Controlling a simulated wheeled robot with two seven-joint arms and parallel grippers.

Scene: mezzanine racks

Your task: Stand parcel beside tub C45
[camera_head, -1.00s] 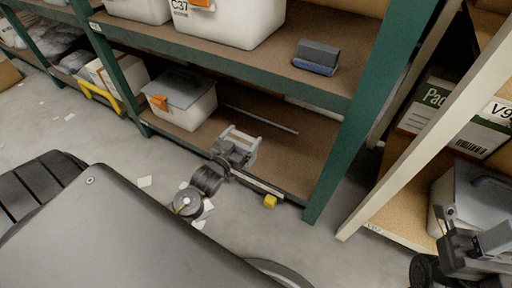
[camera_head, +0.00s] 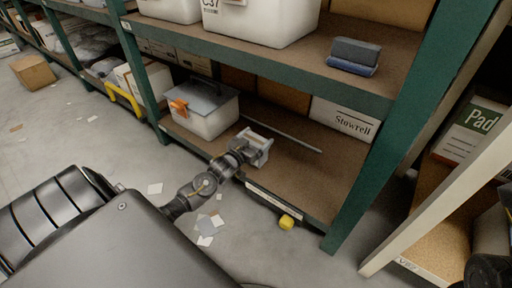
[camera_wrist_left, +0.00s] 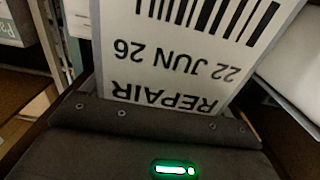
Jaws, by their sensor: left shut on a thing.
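My left gripper (camera_head: 258,143) is at the front of the lower shelf, right of a white tub (camera_head: 208,118) with a grey lid and an orange tag. I cannot read that tub's code. The gripper is shut on the parcel, mostly hidden in the head view. In the left wrist view the parcel (camera_wrist_left: 190,45) fills the space beyond the dark gripper body, showing a white label with a barcode, "REPAIR" and "22 JUN 26", upside down. I cannot tell whether it touches the shelf. My right gripper is not in view.
The lower shelf (camera_head: 310,185) is bare right of the gripper except for a thin rod (camera_head: 285,134). A "Stowrell" box (camera_head: 343,119) stands behind. A green upright (camera_head: 400,130) bounds the bay. Tub C37 (camera_head: 262,22) and a dark blue block (camera_head: 353,57) are above.

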